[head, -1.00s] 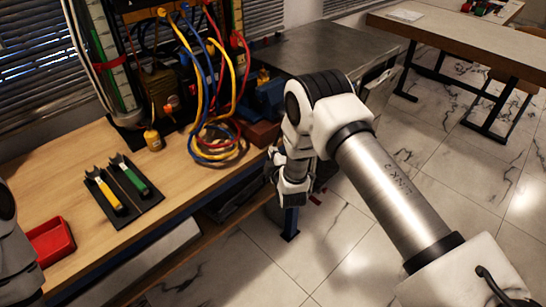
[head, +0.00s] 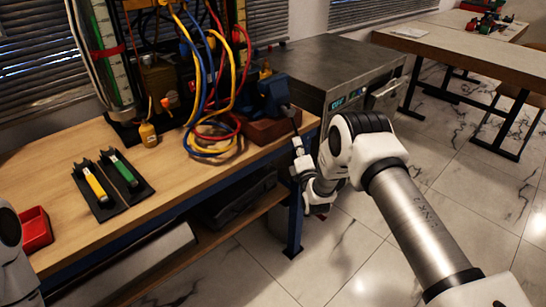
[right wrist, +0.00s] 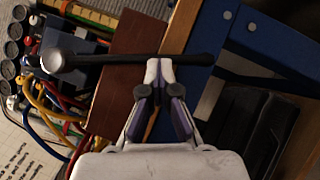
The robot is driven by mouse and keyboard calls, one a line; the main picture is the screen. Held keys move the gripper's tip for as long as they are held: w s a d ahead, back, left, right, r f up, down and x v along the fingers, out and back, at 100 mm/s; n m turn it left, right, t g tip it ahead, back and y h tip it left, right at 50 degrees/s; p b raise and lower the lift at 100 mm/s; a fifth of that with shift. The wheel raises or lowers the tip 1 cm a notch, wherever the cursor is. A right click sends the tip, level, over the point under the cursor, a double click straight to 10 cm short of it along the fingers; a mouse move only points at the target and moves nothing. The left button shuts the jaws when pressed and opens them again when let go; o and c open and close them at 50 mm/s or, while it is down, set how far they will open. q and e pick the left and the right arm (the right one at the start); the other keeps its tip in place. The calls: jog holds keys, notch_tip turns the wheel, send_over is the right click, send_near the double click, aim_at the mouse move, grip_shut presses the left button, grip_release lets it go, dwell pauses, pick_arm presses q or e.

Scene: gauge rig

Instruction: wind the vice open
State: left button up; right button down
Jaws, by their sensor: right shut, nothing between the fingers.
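The blue vice (head: 274,94) sits on a red-brown block (head: 266,130) at the right end of the wooden bench. In the right wrist view its dark bar handle (right wrist: 110,62), with a round knob at the left end, lies across the picture in front of the block. My right gripper (right wrist: 159,62) is shut and empty, its fingertips at the bar; I cannot tell whether they touch it. In the head view the right gripper (head: 298,148) is beside the bench's front right corner, below the vice. My left gripper is out of view; only part of that arm shows.
Looped cables (head: 213,130) hang left of the vice. A metal cabinet (head: 330,62) stands behind. The floor on the right is open.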

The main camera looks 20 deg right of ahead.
jog(key=shift+w+d+r+n+t+y+b, duration=0.3)
jog(key=shift+d+n, duration=0.15)
jog(key=shift+n, duration=0.2)
jog(key=shift+w+d+r+n+t+y+b, duration=0.25)
jog(key=shift+d+n, duration=0.2)
jog(key=shift+n, duration=0.25)
jog(key=shift+w+d+r+n+t+y+b, duration=0.2)
jog(key=shift+d+n+t, duration=0.2)
jog(key=shift+n, duration=0.25)
